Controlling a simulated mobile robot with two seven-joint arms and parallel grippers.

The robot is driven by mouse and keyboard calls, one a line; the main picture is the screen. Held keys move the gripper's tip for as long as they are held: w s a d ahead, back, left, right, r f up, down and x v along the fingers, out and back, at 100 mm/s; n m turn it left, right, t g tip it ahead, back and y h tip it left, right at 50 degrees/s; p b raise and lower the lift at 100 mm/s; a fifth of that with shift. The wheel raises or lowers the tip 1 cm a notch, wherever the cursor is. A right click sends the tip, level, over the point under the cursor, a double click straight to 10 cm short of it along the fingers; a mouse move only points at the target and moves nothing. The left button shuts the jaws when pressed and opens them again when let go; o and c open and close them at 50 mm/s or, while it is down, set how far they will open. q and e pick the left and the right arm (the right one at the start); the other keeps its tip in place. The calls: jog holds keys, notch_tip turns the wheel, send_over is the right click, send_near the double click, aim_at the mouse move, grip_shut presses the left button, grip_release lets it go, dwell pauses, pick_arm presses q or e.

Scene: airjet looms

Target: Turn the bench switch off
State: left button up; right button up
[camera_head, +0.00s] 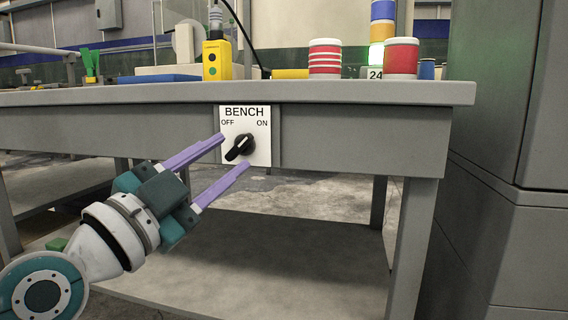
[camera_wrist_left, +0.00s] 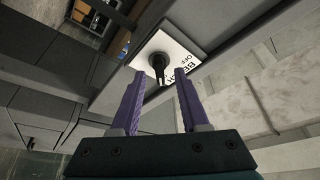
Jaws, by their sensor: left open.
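The bench switch is a black rotary knob (camera_head: 240,147) on a white plate (camera_head: 259,125) marked BENCH, with OFF at left and ON at right. The plate is on the front rail of the grey bench. In the head view the knob's white mark slants between upper right and lower left; I cannot tell which setting it is at. My left gripper (camera_head: 236,152) is open, its two purple fingers pointing at the plate, one on each side of the knob. In the left wrist view the knob (camera_wrist_left: 159,66) shows beyond and between the fingertips (camera_wrist_left: 160,75). Contact is not visible.
A bench leg (camera_head: 408,245) stands at right, beside a tall grey cabinet (camera_head: 510,120). The space under the rail is open above a lower shelf.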

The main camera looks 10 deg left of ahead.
aim_at(240, 147)
pick_arm(q)
jog(key=shift+x, duration=1.15)
grip_shut()
